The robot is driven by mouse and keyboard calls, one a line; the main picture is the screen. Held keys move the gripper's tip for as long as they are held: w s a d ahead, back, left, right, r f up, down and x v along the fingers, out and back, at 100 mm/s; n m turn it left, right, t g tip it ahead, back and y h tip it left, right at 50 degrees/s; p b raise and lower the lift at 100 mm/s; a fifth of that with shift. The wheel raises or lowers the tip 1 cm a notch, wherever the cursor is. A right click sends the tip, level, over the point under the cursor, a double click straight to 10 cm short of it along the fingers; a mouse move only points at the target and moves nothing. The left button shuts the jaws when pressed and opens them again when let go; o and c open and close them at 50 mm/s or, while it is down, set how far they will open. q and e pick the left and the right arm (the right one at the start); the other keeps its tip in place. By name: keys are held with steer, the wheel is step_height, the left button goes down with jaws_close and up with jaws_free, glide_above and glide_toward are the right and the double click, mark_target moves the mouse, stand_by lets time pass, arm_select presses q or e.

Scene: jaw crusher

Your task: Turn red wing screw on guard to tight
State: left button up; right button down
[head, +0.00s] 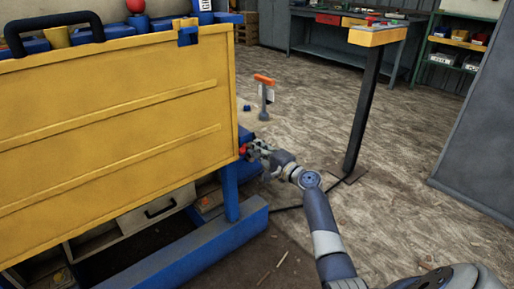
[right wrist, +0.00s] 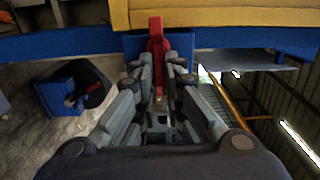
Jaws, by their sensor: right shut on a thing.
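The yellow guard (head: 120,110) fills the left of the head view as a big ribbed panel. The red wing screw (head: 243,149) sits at its lower right edge, mostly hidden by my right gripper (head: 258,148). In the right wrist view the red wing screw (right wrist: 156,38) stands upright between the fingertips, against a blue plate below the yellow edge. My right gripper (right wrist: 158,72) is shut on it. My left gripper is not in view.
A blue frame post (head: 229,192) and beam (head: 205,245) stand below the guard. A post with a yellow-topped box (head: 377,37) stands to the right. An orange-handled lever (head: 264,95) is behind the gripper. Drawers (head: 157,207) show under the guard. Floor right of the machine is mostly clear.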

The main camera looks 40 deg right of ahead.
stand_by(0.5)
steer(key=c, duration=1.7)
jaws_free()
steer(key=shift+s, duration=0.15)
steer(key=s, duration=0.7)
steer(key=s+d, duration=0.1)
steer(key=s, duration=0.3)
steer(key=shift+s, duration=0.35)
steer(key=shift+a+f, duration=0.1)
